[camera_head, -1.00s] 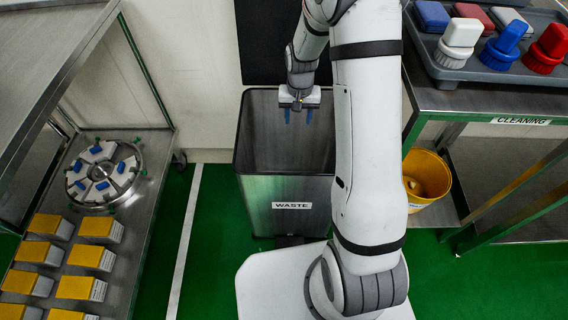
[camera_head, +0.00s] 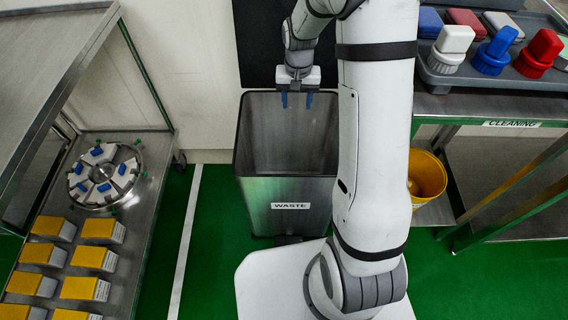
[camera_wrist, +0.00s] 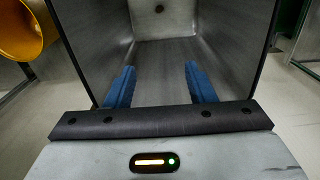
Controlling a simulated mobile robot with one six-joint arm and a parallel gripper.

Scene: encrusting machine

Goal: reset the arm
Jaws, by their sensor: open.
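My gripper (camera_head: 296,100) hangs at the end of my arm over the back of the waste bin (camera_head: 290,190), its fingers pointing down. It is open and empty, with its two blue fingers apart. In the wrist view my gripper (camera_wrist: 162,88) shows the same two blue fingers with nothing between them. The bin (camera_wrist: 165,25) fills the view beyond the fingers, and its grey metal inside looks empty apart from a small dark spot.
A yellow bucket (camera_head: 427,176) stands on the lower shelf of the cleaning table (camera_head: 470,108) at right. At left, a steel rack (camera_head: 140,215) holds yellow boxes (camera_head: 88,258) and a round fixture (camera_head: 104,192).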

